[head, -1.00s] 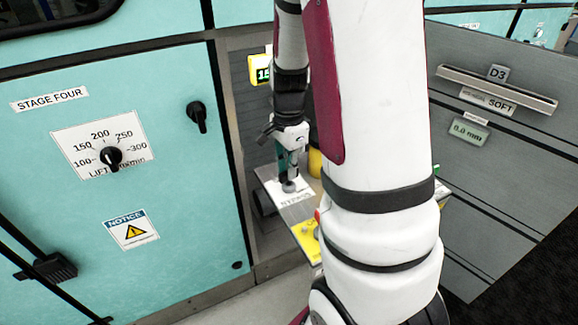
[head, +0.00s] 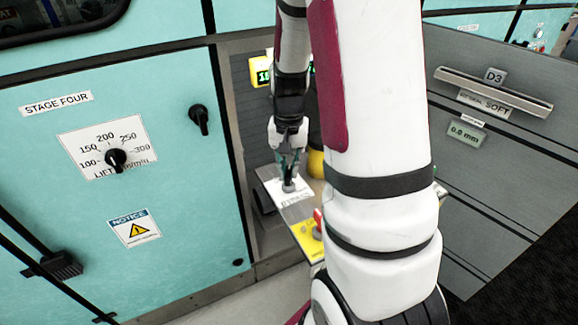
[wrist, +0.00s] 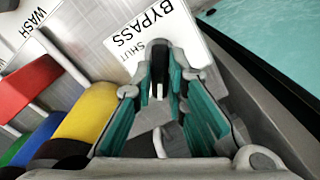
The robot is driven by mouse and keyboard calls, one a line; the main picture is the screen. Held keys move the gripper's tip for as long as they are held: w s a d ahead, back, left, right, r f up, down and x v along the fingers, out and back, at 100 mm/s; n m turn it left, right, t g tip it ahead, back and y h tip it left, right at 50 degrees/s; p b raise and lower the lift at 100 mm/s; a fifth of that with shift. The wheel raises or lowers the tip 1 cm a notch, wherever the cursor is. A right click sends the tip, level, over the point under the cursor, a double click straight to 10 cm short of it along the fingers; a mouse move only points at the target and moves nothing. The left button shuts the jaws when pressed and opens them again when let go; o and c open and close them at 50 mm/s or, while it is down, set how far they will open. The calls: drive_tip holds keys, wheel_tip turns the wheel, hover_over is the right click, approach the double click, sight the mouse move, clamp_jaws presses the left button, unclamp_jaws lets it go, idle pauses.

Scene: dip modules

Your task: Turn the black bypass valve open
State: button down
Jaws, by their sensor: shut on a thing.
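The black bypass valve (wrist: 158,62) shows in the wrist view as a small dark shape between my fingertips, mostly hidden by them. My gripper (wrist: 161,88) is shut on it, with teal pads on both sides. A white plate (wrist: 133,40) marked BYPASS lies behind it, with SHUT legible near the fingers. Any other marking is hidden. In the head view my gripper (head: 289,180) points down onto the white plate (head: 291,193) on a low panel. The valve's exact angle cannot be told.
In the wrist view a red handle (wrist: 25,85) and a yellow one (wrist: 88,115) stand left of my gripper, with green and blue parts below. A teal cabinet wall (wrist: 285,35) is close on the right. In the head view, a teal cabinet (head: 60,230) stands left.

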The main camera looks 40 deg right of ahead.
sight(288, 172)
drive_tip(key=n+p, duration=0.1)
drive_tip(key=n, duration=0.5)
drive_tip(key=shift+n, duration=0.4)
idle(0.3)
drive_tip(key=c, duration=1.6)
unclamp_jaws()
wheel_tip(288, 172, up, 12)
